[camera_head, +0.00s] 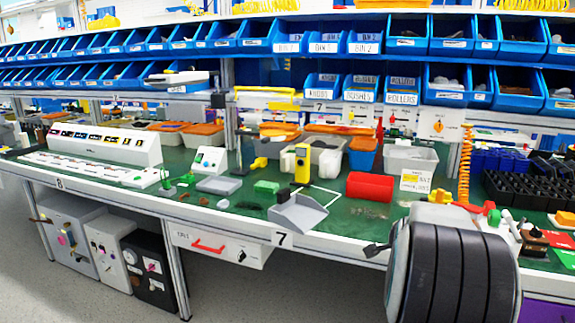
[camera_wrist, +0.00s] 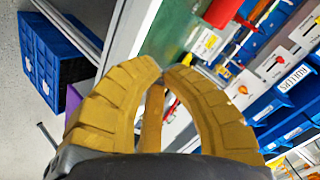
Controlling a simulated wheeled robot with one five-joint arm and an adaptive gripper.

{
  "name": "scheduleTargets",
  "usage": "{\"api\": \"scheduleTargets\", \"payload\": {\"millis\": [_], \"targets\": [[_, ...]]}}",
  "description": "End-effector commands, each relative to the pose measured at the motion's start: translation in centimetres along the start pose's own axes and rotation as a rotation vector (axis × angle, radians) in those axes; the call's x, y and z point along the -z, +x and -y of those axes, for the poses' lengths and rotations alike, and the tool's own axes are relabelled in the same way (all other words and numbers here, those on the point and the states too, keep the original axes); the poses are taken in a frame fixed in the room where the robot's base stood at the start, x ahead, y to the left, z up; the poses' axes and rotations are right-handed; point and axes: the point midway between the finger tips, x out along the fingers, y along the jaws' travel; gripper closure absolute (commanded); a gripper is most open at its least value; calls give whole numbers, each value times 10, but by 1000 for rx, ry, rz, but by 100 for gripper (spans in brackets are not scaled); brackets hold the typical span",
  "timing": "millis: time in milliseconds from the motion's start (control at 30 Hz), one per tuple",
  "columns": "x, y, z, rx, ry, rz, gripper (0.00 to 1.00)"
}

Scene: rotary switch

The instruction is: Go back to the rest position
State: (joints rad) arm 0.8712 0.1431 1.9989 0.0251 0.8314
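My gripper (camera_wrist: 166,66) shows in the wrist view as curved yellow fingers. Their tips nearly touch, and I see nothing held between them. The gripper is apart from the switch panels. A white panel with an orange-red rotary knob (camera_head: 439,126) stands at the back of the bench in the head view. The fingers do not show in the head view.
Blue bins (camera_head: 407,35) line the shelves behind. A blue crate (camera_wrist: 50,62) stands beside the bench in the wrist view. Grey floor in front is open.

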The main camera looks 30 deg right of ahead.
Motion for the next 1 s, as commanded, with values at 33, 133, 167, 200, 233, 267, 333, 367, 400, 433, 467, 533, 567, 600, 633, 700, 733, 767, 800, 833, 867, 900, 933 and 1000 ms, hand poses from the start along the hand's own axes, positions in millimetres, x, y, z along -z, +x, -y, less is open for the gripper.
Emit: {"api": "scheduleTargets", "payload": {"millis": [33, 133, 167, 200, 233, 267, 333, 367, 400, 433, 467, 533, 567, 600, 633, 700, 733, 767, 800, 833, 867, 900, 933, 1000], "targets": [[-14, -33, 30, 11, -83, 59, 100], [-53, -81, 56, 18, -250, 175, 100], [-64, -97, 62, 21, -303, 211, 100], [-78, -119, 68, 28, -376, 257, 100], [-89, -136, 73, 35, -431, 291, 100], [-99, -153, 76, 42, -489, 326, 100], [-120, -194, 80, 61, -626, 408, 100], [-128, -212, 81, 70, -685, 442, 100], [-138, -235, 80, 84, -764, 486, 100], [-144, -252, 78, 95, -822, 518, 100], [-150, -268, 76, 106, -878, 548, 100], [-160, -302, 68, 132, -1005, 614, 100], [-163, -316, 64, 143, -1056, 641, 100], [-166, -332, 58, 157, -1120, 673, 100], [-168, -343, 54, 168, -1165, 695, 100], [-171, -366, 44, 192, -1259, 741, 100], [-172, -374, 39, 200, -1295, 758, 100], [-172, -381, 35, 208, -1327, 774, 100], [-172, -390, 30, 219, -1366, 791, 100], [-172, -395, 27, 225, -1391, 803, 100], [-172, -399, 24, 231, -1413, 813, 100], [-172, -404, 20, 237, -1438, 825, 100], [-172, -407, 18, 242, -1454, 831, 100], [-172, -411, 15, 247, -1476, 843, 100]]}}
